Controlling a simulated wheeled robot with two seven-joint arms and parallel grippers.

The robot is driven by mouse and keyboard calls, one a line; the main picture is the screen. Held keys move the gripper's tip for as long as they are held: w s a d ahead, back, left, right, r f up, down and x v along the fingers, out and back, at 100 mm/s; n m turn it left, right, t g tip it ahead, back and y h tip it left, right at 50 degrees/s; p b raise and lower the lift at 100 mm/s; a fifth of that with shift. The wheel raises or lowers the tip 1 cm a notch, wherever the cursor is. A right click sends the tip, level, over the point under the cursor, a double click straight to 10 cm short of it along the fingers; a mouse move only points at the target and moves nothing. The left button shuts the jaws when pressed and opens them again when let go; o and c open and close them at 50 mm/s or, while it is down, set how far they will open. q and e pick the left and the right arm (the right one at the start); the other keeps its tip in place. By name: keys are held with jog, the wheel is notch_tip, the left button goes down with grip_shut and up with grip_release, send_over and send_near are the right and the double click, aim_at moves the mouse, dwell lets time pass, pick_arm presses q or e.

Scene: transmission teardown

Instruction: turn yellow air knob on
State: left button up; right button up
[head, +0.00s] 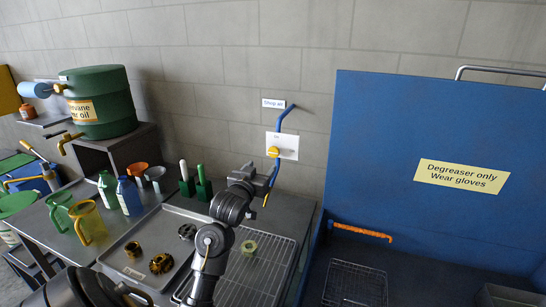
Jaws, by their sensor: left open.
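The yellow air knob (273,152) sits on a white plate (287,147) on the grey block wall, below a small "Shop air" sign (273,103). A blue pipe (284,116) bends down from the wall to the plate and shows again below it. My left gripper (254,177) is open, raised over the bench and just below and left of the knob in the picture. It appears apart from the knob; the depth between them is hard to judge. My right gripper is not in view.
A metal tray (125,262) with several gear parts and a wire rack (262,270) lie on the bench under my arm. A tall blue degreaser panel (400,140) stands to the right.

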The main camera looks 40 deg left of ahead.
aim_at(273, 153)
pick_arm(q)
jog(key=p+x, duration=0.2)
jog(key=x, duration=0.6)
jog(key=shift+w+a, duration=0.2)
jog(key=shift+w, duration=0.15)
jog(key=shift+w+a+f, duration=0.1)
jog(key=shift+w+a, duration=0.1)
jog(key=shift+w, duration=0.35)
jog(key=c, duration=1)
jog(key=shift+p, duration=0.35)
